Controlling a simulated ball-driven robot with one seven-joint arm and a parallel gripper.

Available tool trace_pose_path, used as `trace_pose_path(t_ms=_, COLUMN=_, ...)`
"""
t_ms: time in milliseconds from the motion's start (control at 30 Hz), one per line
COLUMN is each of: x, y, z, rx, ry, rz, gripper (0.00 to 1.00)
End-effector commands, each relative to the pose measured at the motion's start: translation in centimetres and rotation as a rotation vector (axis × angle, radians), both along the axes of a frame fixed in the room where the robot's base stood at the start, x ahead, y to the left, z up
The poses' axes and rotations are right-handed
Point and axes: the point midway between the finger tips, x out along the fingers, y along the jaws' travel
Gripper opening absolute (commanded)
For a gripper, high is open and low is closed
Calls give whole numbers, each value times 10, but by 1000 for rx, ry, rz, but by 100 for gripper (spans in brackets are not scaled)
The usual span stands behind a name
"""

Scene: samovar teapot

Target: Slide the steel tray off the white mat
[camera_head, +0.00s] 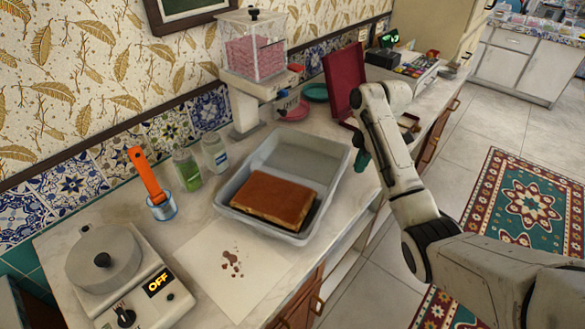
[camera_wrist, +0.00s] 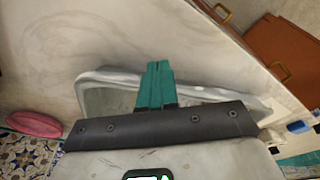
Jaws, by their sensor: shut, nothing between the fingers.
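The grey steel tray (camera_head: 298,163) stands on the counter, with a brown slab (camera_head: 272,198) in its near part and its far part bare. The white mat (camera_head: 205,290), spotted with brown crumbs, lies on the near side of the tray. The tray's near wall hides the mat's far edge, so I cannot tell whether they overlap. My gripper (camera_head: 361,159) is shut and empty, close to the tray's far right corner. In the wrist view its teal fingers (camera_wrist: 155,85) appear in front of the tray's rim (camera_wrist: 110,76); contact cannot be told.
A dispenser (camera_head: 254,75) and an open dark red box (camera_head: 343,82) stand beyond the tray. Jars (camera_head: 187,169) and a cup with an orange-handled tool (camera_head: 161,207) stand left of it. A scale (camera_head: 140,290) is at near left. The counter edge lies on the right.

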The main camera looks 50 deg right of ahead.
Motion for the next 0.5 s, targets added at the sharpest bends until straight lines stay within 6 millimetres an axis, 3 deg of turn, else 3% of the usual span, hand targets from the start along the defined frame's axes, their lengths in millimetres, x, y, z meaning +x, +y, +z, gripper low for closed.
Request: trace_pose_path(t_ms=500, x=74, y=73, z=3, rx=-2, ry=1, rz=3, gripper=0)
